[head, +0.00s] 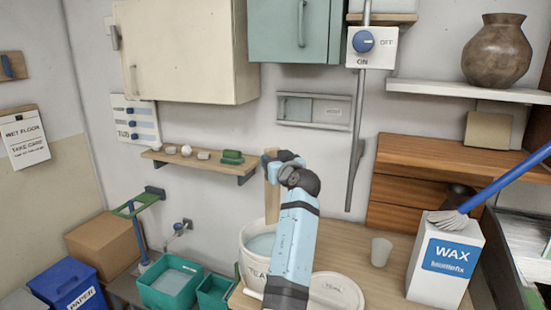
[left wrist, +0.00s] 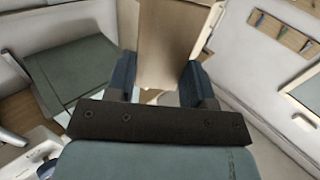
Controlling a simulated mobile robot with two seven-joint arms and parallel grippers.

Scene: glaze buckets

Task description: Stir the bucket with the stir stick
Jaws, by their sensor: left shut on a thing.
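The stir stick (head: 272,200) is a flat, pale wooden paddle, standing nearly upright at the back of the white bucket (head: 250,274). The bucket is open, marked with dark letters, and holds pale blue glaze (head: 262,245). My left gripper (head: 270,161) is shut on the upper part of the stick, above the bucket. In the left wrist view the stick (left wrist: 172,45) shows between the two dark fingers of my left gripper (left wrist: 160,78). I cannot tell whether the stick's lower end is in the glaze or behind the rim. My left arm covers the bucket's right side. My right gripper is not in view.
A round lid (head: 335,292) lies on the table right of the bucket. A small cup (head: 381,252) and a WAX box (head: 443,262) with a blue-handled brush (head: 505,185) stand farther right. Teal tubs (head: 170,284) are at left. A small shelf (head: 200,163) is on the wall.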

